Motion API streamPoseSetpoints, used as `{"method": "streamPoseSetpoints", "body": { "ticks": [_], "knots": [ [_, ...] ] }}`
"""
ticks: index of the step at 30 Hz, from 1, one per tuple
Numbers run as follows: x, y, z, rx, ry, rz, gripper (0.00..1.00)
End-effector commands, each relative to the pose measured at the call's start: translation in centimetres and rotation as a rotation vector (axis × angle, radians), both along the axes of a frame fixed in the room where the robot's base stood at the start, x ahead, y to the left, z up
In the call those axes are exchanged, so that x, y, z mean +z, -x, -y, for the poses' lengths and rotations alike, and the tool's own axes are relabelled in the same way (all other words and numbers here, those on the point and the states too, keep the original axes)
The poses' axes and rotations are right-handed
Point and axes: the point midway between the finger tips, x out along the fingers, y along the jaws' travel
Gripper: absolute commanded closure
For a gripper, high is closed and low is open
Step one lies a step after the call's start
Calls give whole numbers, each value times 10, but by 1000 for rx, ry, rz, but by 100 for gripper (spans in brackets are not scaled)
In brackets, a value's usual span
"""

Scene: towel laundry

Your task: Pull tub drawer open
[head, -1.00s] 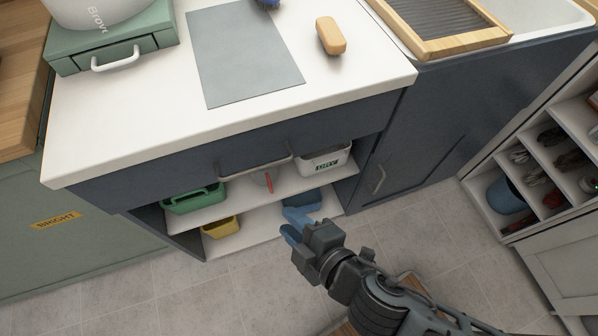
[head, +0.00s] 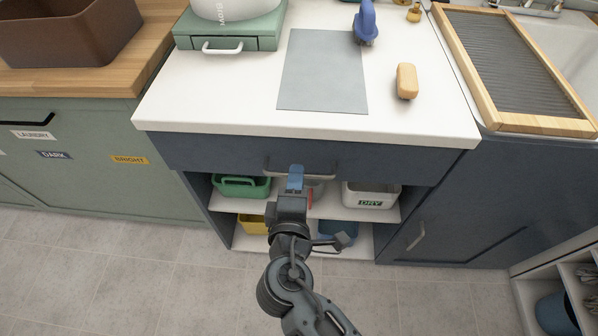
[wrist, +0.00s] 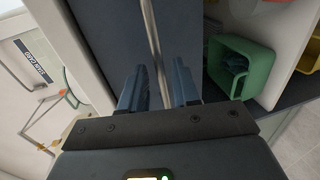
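The dark blue drawer (head: 200,152) sits shut under the white counter. Its grey bar handle (head: 321,177) runs across the front, partly hidden behind my gripper (head: 295,170). In the wrist view the handle (wrist: 153,35) is a thin bar running between the two blue fingers of my gripper (wrist: 158,82). The fingers are apart, one on each side of the bar, with gaps visible. Whether either finger touches it I cannot tell.
Shelves below hold a green tub (head: 238,187), a white DRY tub (head: 370,196) and a yellow tub (head: 252,224). A cupboard with a handle (head: 416,237) is at right. Floor in front is clear.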

Motion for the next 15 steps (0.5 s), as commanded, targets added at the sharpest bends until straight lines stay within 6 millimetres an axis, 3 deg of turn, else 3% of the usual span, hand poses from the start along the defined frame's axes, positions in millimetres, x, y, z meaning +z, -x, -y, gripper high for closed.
{"method": "streamPoseSetpoints", "body": {
  "ticks": [6,15],
  "knots": [
    [-5,-21,1,1,0,0,69],
    [-5,-24,1,0,-1,0,69]
  ]
}}
